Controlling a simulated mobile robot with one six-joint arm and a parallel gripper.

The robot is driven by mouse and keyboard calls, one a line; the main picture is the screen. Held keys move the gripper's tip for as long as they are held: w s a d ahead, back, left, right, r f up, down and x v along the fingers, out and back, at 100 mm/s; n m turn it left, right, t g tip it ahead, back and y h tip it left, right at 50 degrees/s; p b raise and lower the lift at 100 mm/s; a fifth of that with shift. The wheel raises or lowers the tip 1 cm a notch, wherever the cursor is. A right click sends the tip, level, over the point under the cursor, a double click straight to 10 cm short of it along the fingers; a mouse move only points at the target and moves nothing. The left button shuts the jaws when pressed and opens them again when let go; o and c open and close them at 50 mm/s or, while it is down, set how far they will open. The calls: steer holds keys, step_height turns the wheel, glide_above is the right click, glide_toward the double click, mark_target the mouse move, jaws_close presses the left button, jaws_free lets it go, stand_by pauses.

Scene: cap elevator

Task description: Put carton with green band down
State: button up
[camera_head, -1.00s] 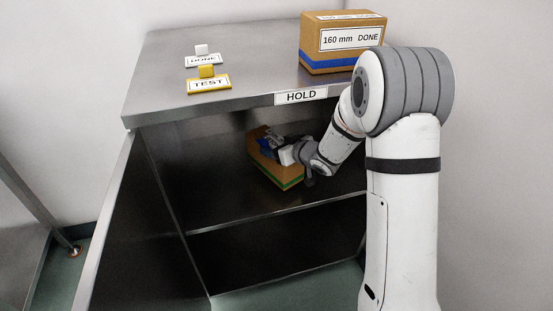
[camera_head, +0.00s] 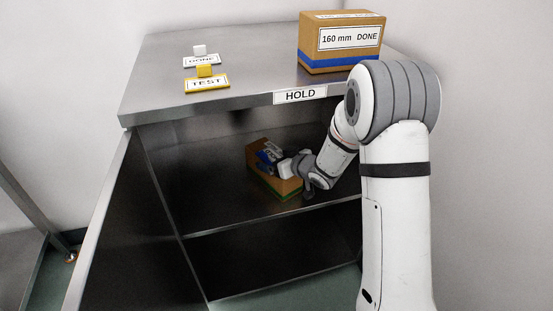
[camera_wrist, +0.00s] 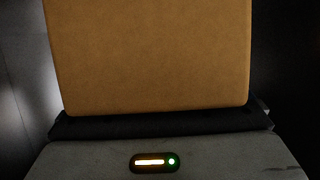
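The brown carton with the green band (camera_head: 259,173) is inside the open cabinet under the HOLD label, at the upper shelf (camera_head: 225,210). It looks level and low, close to the shelf surface; I cannot tell whether its bottom touches. My gripper (camera_head: 271,157) reaches in from the right and is shut on the carton's upper part. In the wrist view the carton's plain brown face (camera_wrist: 150,60) fills the middle, right against my gripper's dark edge. The fingertips are mostly hidden there.
A larger blue-banded carton (camera_head: 339,45) marked 160 mm DONE stands on the cabinet top (camera_head: 250,65). A yellow TEST sign (camera_head: 207,84) and a white DONE sign (camera_head: 201,61) stand to its left. The HOLD label (camera_head: 300,96) is on the top's front edge. Free shelf lies left of the held carton.

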steer(key=shift+r, duration=0.1)
steer(key=shift+s+d+r, duration=0.1)
steer(key=shift+s+r, duration=0.05)
steer(key=shift+r, duration=0.05)
steer(key=s+d+r+m+g+h+p, duration=0.1)
steer(key=s+d+r+m+h+p, duration=0.15)
steer(key=s+d+r+h, duration=0.4)
steer(key=s+d+r+m+g+h+p, duration=0.1)
steer(key=s+d+r+m+h, duration=0.15)
steer(key=s+d, duration=0.75)
steer(key=s+r+m+g, duration=0.2)
steer(key=s+g, duration=0.5)
steer(key=s, duration=1.1)
steer(key=shift+s+d+r+m, duration=0.15)
steer(key=shift+d+r+m, duration=0.1)
steer(key=shift+m, duration=0.35)
